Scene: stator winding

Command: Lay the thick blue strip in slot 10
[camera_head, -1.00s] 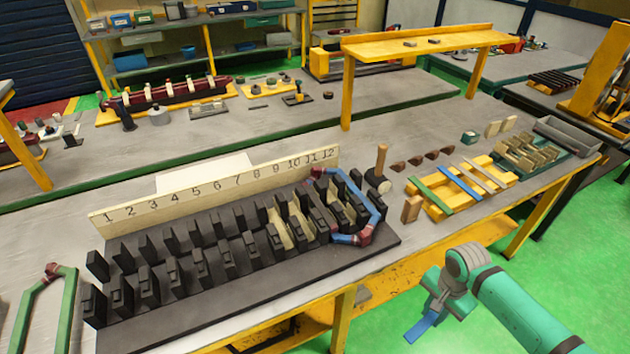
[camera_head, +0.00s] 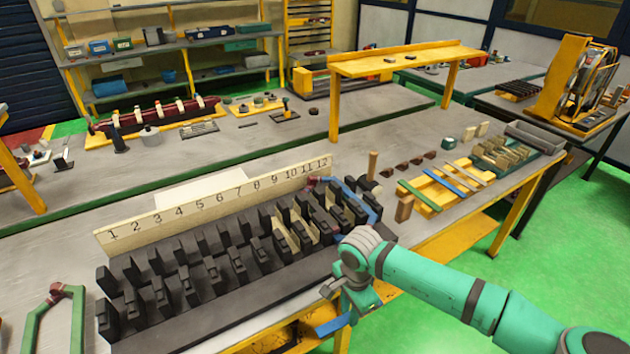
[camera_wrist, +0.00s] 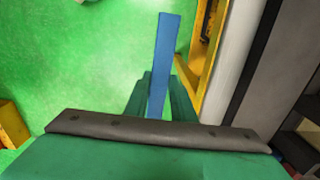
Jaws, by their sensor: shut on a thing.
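My gripper (camera_head: 340,305) is shut on a blue strip (camera_head: 334,326) in front of the bench's front edge, right of centre in the head view. In the wrist view the blue strip (camera_wrist: 165,60) sticks out from between the green fingers (camera_wrist: 156,100), over the green floor. The black slotted stator block (camera_head: 215,270) lies to the left, with a number board (camera_head: 215,205) marked 1 to 12 behind it. Cream pieces stand in slots near 9 to 11. My arm partly hides the block's right front corner.
A blue coil (camera_head: 365,193) sits at the block's right end. A yellow rack (camera_head: 425,197) with green, blue and pale strips stands farther right, with a mallet (camera_head: 373,165) and wooden blocks beside it. A green coil (camera_head: 45,315) lies at the left.

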